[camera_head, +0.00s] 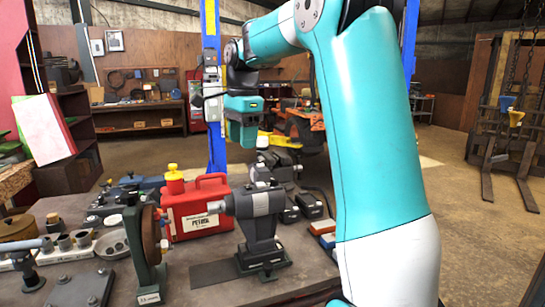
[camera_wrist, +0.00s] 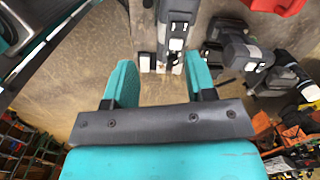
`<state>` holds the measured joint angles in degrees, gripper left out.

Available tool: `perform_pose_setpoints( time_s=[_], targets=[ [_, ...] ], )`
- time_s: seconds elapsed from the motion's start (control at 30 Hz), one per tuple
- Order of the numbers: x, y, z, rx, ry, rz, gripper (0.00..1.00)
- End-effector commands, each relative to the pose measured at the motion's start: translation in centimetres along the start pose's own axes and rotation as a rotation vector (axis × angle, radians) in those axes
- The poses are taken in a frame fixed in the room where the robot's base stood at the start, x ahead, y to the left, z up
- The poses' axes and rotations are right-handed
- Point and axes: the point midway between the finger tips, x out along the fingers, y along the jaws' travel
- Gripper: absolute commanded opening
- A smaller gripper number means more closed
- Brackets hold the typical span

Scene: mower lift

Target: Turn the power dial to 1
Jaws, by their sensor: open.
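I cannot clearly make out the power dial or its numbers in either view. In the wrist view, my gripper (camera_wrist: 161,77) has its two teal fingers spread apart with nothing between them. A grey and black device (camera_wrist: 177,22) with small white markings lies beyond the fingertips, over a brownish surface. Whether it carries the dial is too small to tell. In the head view, my gripper (camera_head: 243,138) hangs pointing down beyond the workbench tools, in front of the blue lift post (camera_head: 211,40). Its fingertips are hard to see there.
The workbench (camera_head: 205,273) holds a red petrol can (camera_head: 196,207), a grey vise (camera_head: 259,225), a bench grinder-like tool (camera_head: 146,245) and several small items. Two grey and black units (camera_head: 309,206) stand near its right edge. An orange mower (camera_head: 305,120) stands behind.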

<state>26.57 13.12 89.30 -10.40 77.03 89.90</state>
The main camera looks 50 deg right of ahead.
Motion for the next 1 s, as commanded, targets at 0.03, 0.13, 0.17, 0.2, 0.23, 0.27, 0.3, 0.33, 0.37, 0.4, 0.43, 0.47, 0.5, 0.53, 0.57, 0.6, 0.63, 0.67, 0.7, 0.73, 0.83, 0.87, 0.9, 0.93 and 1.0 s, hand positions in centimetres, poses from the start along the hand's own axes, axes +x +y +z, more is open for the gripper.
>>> perform_pose_setpoints(
  time_s=[0.03, 0.13, 0.17, 0.2, 0.23, 0.27, 0.3, 0.33, 0.37, 0.4, 0.43, 0.47, 0.5, 0.53, 0.57, 0.6, 0.63, 0.67, 0.7, 0.73, 0.83, 0.87, 0.9, 0.93, 1.0],
  targets=[
    [-2.1, -0.9, -3.0, 0.175, 0.010, 0.007, 0.51],
    [-3.8, -1.5, -7.0, 0.450, 0.024, 0.019, 0.51],
    [-4.2, -1.6, -7.9, 0.510, 0.027, 0.021, 0.51],
    [-4.5, -1.7, -8.8, 0.572, 0.029, 0.023, 0.51],
    [-4.6, -1.7, -9.3, 0.609, 0.031, 0.025, 0.51],
    [-4.7, -1.7, -9.7, 0.636, 0.032, 0.026, 0.51],
    [-4.6, -1.7, -9.9, 0.658, 0.033, 0.028, 0.51],
    [-4.4, -1.7, -10.0, 0.668, 0.033, 0.028, 0.51],
    [-4.1, -1.6, -10.1, 0.673, 0.033, 0.029, 0.51],
    [-3.6, -1.6, -10.1, 0.675, 0.033, 0.029, 0.51],
    [-3.1, -1.6, -10.1, 0.675, 0.032, 0.030, 0.51],
    [-2.6, -1.6, -10.1, 0.674, 0.033, 0.030, 0.51],
    [-1.8, -1.5, -10.1, 0.672, 0.033, 0.031, 0.51],
    [-1.3, -1.5, -10.1, 0.672, 0.034, 0.030, 0.51],
    [-0.7, -1.5, -10.1, 0.672, 0.033, 0.032, 0.51],
    [0.2, -1.4, -10.1, 0.671, 0.033, 0.032, 0.51],
    [1.0, -1.4, -10.1, 0.671, 0.033, 0.032, 0.51],
    [1.6, -1.4, -10.1, 0.670, 0.033, 0.031, 0.51],
    [2.5, -1.4, -10.1, 0.670, 0.033, 0.032, 0.51],
    [3.2, -1.3, -10.1, 0.669, 0.033, 0.032, 0.51],
    [5.5, -1.2, -10.2, 0.669, 0.034, 0.032, 0.51],
    [6.2, -1.2, -10.2, 0.668, 0.034, 0.031, 0.51],
    [7.0, -1.1, -10.2, 0.668, 0.034, 0.031, 0.51],
    [7.6, -1.2, -10.2, 0.668, 0.034, 0.031, 0.51],
    [9.0, -1.1, -10.2, 0.668, 0.034, 0.030, 0.51]
  ],
)
